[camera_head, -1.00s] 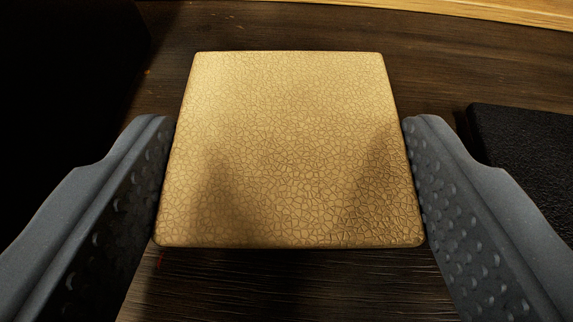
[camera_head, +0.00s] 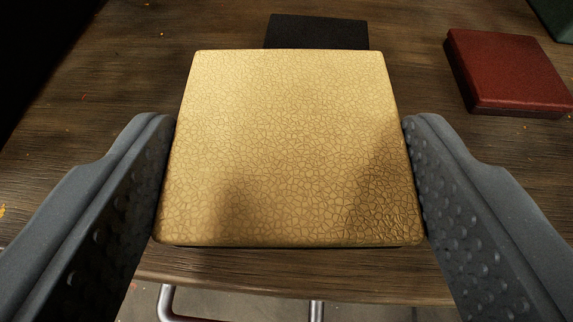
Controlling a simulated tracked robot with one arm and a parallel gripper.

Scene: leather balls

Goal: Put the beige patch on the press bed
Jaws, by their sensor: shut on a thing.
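The beige patch (camera_head: 288,140) is a square, golden-tan piece with a crackled leather grain. My gripper (camera_head: 288,170) is shut on the beige patch, with one grey dimpled finger against its left edge and one against its right edge. The patch is held level above the wooden table, near the table's front edge. I cannot make out a press bed for certain in this view.
A black square piece (camera_head: 318,31) lies on the wooden table (camera_head: 90,190) behind the patch, partly hidden by it. A dark red square piece (camera_head: 512,70) lies at the right. A dark green thing (camera_head: 556,18) shows at the top right corner. Metal tubing (camera_head: 240,308) shows below the table edge.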

